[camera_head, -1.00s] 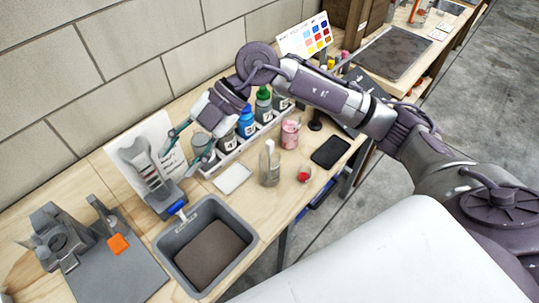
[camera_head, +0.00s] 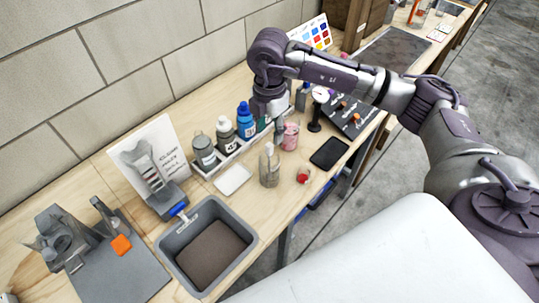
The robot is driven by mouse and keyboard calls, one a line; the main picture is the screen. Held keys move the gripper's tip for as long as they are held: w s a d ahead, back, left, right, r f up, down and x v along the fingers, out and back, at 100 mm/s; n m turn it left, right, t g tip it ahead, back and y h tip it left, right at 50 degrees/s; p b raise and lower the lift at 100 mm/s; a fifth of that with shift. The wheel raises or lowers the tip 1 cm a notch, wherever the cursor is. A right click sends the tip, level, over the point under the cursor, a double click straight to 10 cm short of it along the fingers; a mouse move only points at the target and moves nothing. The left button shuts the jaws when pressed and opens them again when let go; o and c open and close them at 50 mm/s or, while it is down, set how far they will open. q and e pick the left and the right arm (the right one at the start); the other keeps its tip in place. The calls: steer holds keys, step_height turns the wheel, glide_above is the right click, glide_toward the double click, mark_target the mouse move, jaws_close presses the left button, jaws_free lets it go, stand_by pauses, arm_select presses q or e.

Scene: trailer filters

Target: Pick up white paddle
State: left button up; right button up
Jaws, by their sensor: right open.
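I cannot make out for certain which thing is the white paddle. A small flat white piece (camera_head: 232,179) lies on the wooden bench in front of the bottle rack, and a clear bottle (camera_head: 269,168) with a pale upper part stands to its right. My right gripper (camera_head: 277,132) points down above the right part of the rack, behind the clear bottle and beside the pink jar (camera_head: 290,136). It is open, and I see nothing held in it. Its fingers are small and partly lost against the bottles. My left gripper is not in view.
Numbered bottles, such as the blue one (camera_head: 246,121), stand in a white rack (camera_head: 213,168). A grey bin (camera_head: 162,243), a sign (camera_head: 150,150), a black phone-like slab (camera_head: 330,153) and a small red-topped item (camera_head: 303,176) are nearby. A block wall bounds the back.

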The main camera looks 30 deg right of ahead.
mark_target(269, 145)
step_height(269, 145, down, 6)
steer(key=shift+s+a+r+p, duration=0.1)
steer(key=shift+r+p, duration=0.15)
steer(key=shift+p, duration=1)
steer(key=shift+f, duration=0.25)
jaws_close()
